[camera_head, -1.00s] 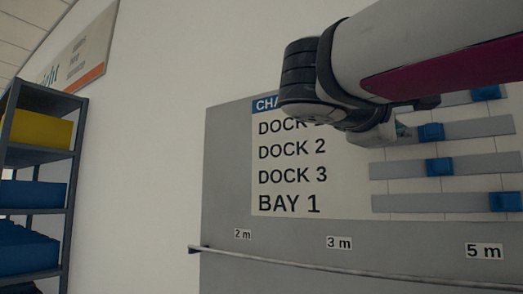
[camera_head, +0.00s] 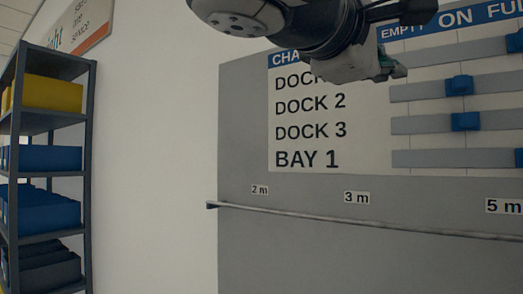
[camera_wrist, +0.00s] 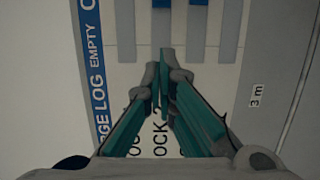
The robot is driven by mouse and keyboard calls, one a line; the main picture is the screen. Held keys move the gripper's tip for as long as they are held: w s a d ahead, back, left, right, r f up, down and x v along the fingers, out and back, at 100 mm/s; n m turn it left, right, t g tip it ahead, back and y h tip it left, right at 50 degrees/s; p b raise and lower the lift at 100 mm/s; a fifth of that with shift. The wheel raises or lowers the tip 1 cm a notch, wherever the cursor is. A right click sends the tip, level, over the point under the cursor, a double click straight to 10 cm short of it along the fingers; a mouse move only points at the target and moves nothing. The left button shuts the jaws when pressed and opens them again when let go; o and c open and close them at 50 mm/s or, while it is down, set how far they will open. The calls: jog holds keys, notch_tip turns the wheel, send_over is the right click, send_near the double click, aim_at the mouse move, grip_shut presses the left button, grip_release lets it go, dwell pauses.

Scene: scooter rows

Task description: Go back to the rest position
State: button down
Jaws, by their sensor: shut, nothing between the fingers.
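My gripper (camera_head: 388,70) is at the top of the head view, in front of the charge log board (camera_head: 300,255). It covers part of the heading and the DOCK 1 line. In the wrist view the two teal fingers of my gripper (camera_wrist: 163,72) come together at their tips, with nothing between them. The board's lettering and grey tracks show beyond the fingers in the wrist view. I cannot tell the exact gap between the fingers and the board.
Grey slider tracks (camera_head: 415,91) with blue sliders (camera_head: 459,85) cross the board's right side. A rail (camera_head: 300,213) runs below the distance labels. A shelf (camera_head: 87,170) with yellow bins (camera_head: 50,94) and blue bins (camera_head: 50,158) stands at left. Bare wall lies between.

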jog(key=s+d+f+m+g+y+p, duration=0.1)
jog(key=s+d+f+g+y+p, duration=0.15)
jog(key=f, duration=0.75)
jog(key=s+d+f+m+g+y+p, duration=0.1)
jog(key=s+d+f+g+y, duration=0.15)
jog(key=f, duration=0.75)
jog(key=s+a+f+m+g+y+p, duration=0.1)
jog(key=s+a+f+m+y, duration=0.1)
jog(key=f, duration=0.7)
jog(key=s+a+f+m+g+y+p, duration=0.1)
jog(key=s+f+m+y, duration=0.3)
jog(key=s+f+y, duration=0.2)
notch_tip(320, 180, down, 3)
jog(key=shift+s+a+r+y, duration=0.1)
jog(key=shift+s+a+y, duration=0.3)
jog(key=shift+s, duration=0.8)
jog(key=shift+d, duration=0.1)
